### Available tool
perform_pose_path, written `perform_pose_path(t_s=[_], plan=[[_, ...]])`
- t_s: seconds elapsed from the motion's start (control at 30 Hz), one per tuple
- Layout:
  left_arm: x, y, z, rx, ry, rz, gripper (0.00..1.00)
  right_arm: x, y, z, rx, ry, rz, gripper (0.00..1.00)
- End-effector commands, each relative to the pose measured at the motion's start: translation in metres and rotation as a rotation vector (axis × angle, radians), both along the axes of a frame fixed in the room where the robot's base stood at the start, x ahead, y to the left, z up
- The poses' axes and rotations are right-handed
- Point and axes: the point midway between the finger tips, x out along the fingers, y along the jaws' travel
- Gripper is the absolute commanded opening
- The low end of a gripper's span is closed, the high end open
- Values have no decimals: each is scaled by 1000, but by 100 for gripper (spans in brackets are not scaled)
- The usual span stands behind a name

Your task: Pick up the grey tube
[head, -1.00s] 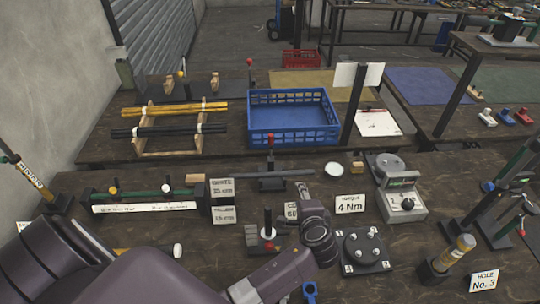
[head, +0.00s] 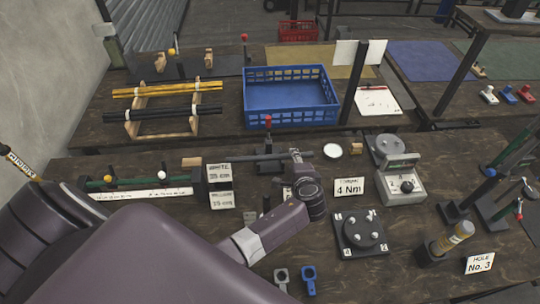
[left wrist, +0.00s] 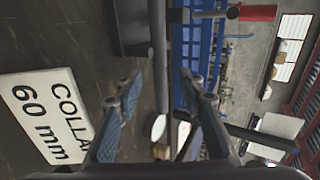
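The grey tube (head: 248,158) lies level across a black stand with a red-topped lever (head: 268,122) on the near bench. My left gripper (head: 296,158) is over the tube's right part in the head view. In the left wrist view the tube (left wrist: 160,45) runs up and down the picture, between the two spread fingers of my left gripper (left wrist: 161,75). Both fingers stand apart from it, with a gap on each side. I cannot tell how deep between them it sits. My right gripper is not in view.
A blue crate (head: 290,122) stands behind the tube. Label cards (head: 219,173) stand left of the gripper, and a 4 Nm card (head: 348,187) to its right. A black round fixture (head: 361,233) and a grey device (head: 403,184) stand on the right.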

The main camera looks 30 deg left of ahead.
Motion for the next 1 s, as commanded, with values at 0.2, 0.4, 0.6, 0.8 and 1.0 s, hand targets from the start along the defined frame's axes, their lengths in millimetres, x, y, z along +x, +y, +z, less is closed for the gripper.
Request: perform_pose_path(t_s=[0.2,0.4,0.6,0.8,1.0], plan=[[14,11,-10,1,1,-1,36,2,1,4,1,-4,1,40],[16,12,-11,-1,-1,1,36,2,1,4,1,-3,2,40],[16,12,-11,0,0,-1,24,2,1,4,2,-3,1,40],[16,12,-11,0,0,-1,2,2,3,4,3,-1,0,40],[15,12,-11,0,0,-1,0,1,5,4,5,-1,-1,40]])
